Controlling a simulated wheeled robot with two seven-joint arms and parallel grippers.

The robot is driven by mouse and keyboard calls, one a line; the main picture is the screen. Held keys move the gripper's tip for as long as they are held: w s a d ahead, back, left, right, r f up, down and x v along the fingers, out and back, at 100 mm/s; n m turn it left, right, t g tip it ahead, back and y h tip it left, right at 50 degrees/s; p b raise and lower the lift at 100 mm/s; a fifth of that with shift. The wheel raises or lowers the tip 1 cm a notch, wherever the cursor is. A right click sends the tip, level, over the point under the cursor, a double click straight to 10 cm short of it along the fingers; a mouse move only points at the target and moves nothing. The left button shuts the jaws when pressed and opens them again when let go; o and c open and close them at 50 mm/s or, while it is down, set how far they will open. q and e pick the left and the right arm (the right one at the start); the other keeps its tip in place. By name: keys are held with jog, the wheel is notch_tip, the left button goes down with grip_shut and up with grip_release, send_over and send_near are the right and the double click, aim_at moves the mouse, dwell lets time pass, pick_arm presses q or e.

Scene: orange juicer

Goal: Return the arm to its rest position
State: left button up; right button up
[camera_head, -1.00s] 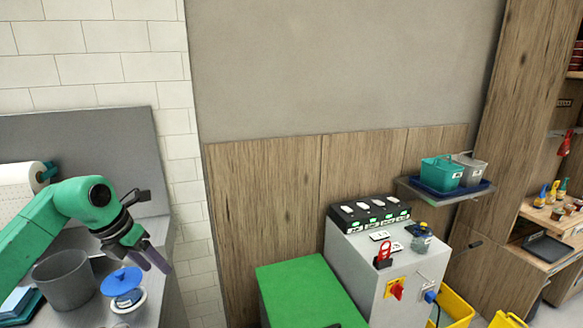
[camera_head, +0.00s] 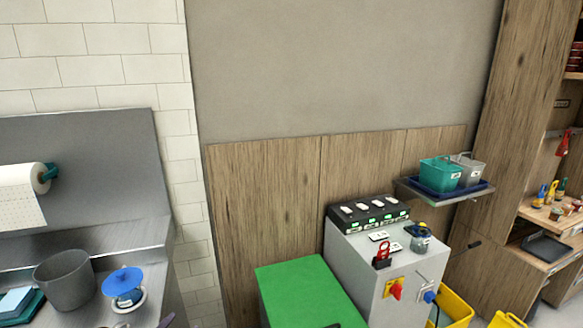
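My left arm is out of the picture except for a small dark purplish tip (camera_head: 167,321) at the bottom edge, which looks like the end of my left gripper. Too little of it shows to tell whether it is open or shut. It is to the right of the blue-lidded dish (camera_head: 124,282) on the steel counter, apart from it. My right gripper cannot be made out in the view.
A grey pot (camera_head: 65,281) and a paper roll (camera_head: 20,190) are at the counter on the left. A green box (camera_head: 308,292) and a grey control cabinet (camera_head: 355,262) stand in the middle. A shelf with baskets (camera_head: 440,172) juts out on the right.

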pick_arm(q)
jog(key=s+d+f+n+g+h, duration=0.1)
jog(key=s+f+n+g, duration=0.1)
jog(key=s+f+g, duration=0.45)
jog(key=s+f+n+g+h, duration=0.1)
jog(key=s+f, duration=0.3)
jog(key=s, duration=0.6)
jog(key=s+f+g, duration=0.1)
jog(key=s+f, duration=0.1)
jog(key=f, duration=1.1)
jog(key=s+f+g, duration=0.1)
jog(key=s+f, duration=0.1)
jog(key=f, duration=1)
jog(key=s+a+f+g+b, duration=0.1)
jog(key=s+a+f, duration=0.1)
jog(key=s+f, duration=1.2)
jog(key=shift+s+a, duration=0.4)
jog(key=shift+s, duration=0.55)
jog(key=shift+f, duration=0.1)
jog(key=shift+c, duration=0.3)
